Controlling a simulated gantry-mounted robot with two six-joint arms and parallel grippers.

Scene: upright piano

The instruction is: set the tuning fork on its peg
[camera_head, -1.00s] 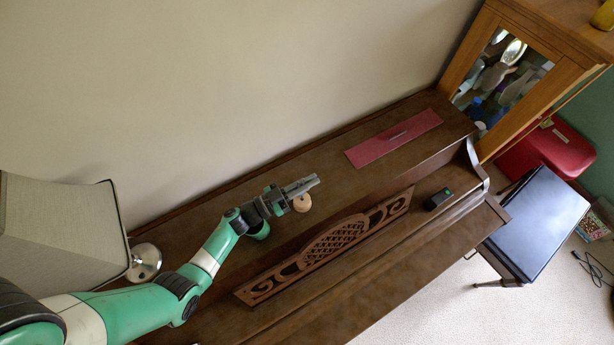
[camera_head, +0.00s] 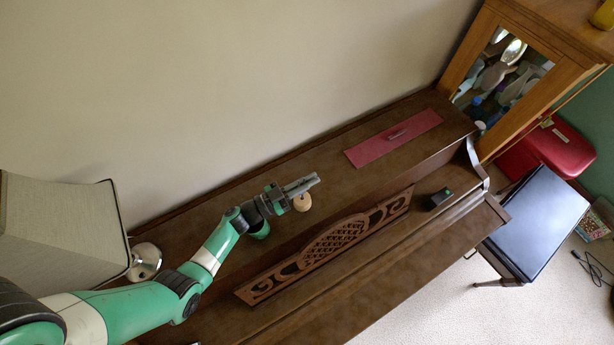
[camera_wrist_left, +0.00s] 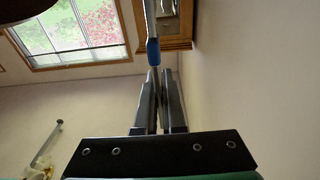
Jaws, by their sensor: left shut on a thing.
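My left gripper (camera_head: 303,184) is above the top of the piano (camera_head: 335,190). In the left wrist view its two dark fingers (camera_wrist_left: 159,98) are shut on a slender thing with a blue part and a grey metal part, which I take as the tuning fork (camera_wrist_left: 153,50). The fork sticks out past the fingertips. I cannot make it out clearly in the head view. A small round pale wooden piece (camera_head: 302,203), which may be the peg's stand, shows just below the fingers in the picture. The fingers partly hide it, so I cannot see a peg. My right gripper is not in view.
A pink-red cloth strip (camera_head: 370,153) with a slim thing (camera_head: 397,133) on it lies farther right on the piano. A carved fretwork panel (camera_head: 335,243) and small dark box (camera_head: 438,200) are in front. A lamp (camera_head: 62,225) stands left; the wall (camera_head: 240,80) is behind.

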